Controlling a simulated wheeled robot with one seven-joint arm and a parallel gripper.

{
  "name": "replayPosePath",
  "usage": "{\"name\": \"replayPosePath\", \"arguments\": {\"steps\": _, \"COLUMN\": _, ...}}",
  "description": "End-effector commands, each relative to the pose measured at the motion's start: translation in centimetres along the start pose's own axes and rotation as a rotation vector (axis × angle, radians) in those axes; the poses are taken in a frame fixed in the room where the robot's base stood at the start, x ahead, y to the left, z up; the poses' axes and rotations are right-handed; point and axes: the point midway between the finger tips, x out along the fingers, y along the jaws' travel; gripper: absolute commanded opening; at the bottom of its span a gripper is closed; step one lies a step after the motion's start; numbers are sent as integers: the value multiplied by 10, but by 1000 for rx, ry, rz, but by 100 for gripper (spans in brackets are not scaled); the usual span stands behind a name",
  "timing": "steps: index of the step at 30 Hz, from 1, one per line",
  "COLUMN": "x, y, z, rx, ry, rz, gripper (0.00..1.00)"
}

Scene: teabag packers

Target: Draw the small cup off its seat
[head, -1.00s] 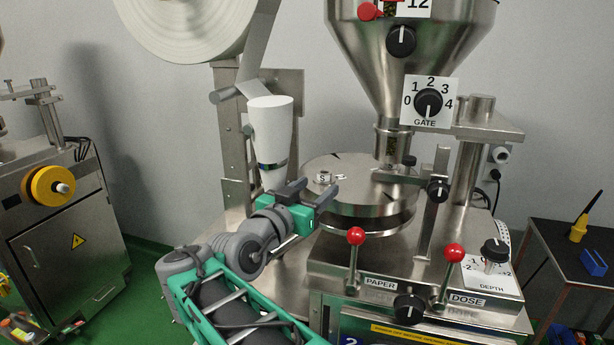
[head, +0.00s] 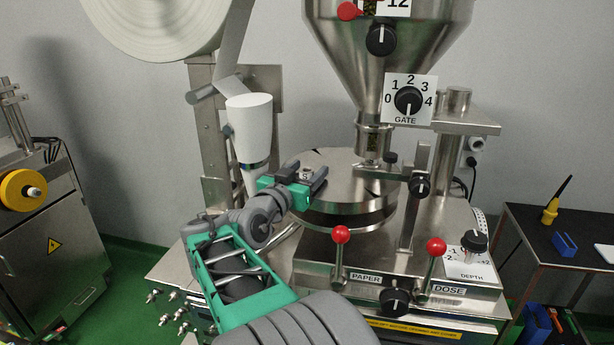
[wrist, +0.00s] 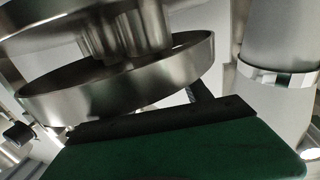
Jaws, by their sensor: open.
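The small cup (head: 305,176), a little metal piece with an S mark beside it, sits near the left rim of the round steel turntable (head: 345,185) in the head view. My gripper (head: 308,172) is open, its dark fingers over the left side of the turntable. The cup shows between the fingers in the picture; whether they are level with it I cannot tell. The fingers hide part of the cup and all of its seat. The wrist view shows a round steel part (wrist: 120,85) above a dark finger; the cup is not recognisable there.
A white paper tube (head: 249,115) hangs behind my gripper on the left. The steel hopper (head: 385,40) and its spout stand over the turntable's back right. Red-knobbed PAPER (head: 340,235) and DOSE (head: 436,246) levers rise in front of the turntable.

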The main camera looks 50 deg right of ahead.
Motion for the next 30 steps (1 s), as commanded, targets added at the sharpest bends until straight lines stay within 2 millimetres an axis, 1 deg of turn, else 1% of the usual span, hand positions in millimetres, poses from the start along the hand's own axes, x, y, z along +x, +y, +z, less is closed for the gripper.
{"name": "replayPosePath", "arguments": {"steps": 3, "x": 0, "y": 0, "z": 0, "rx": 0, "ry": 0, "rz": 0, "gripper": 56}}
{"name": "replayPosePath", "arguments": {"steps": 24, "x": -1, "y": 0, "z": 0, "rx": 0, "ry": 0, "rz": 0, "gripper": 0}}
{"name": "replayPosePath", "arguments": {"steps": 30, "x": -1, "y": 0, "z": 0, "rx": 0, "ry": 1, "rz": 0, "gripper": 0}}
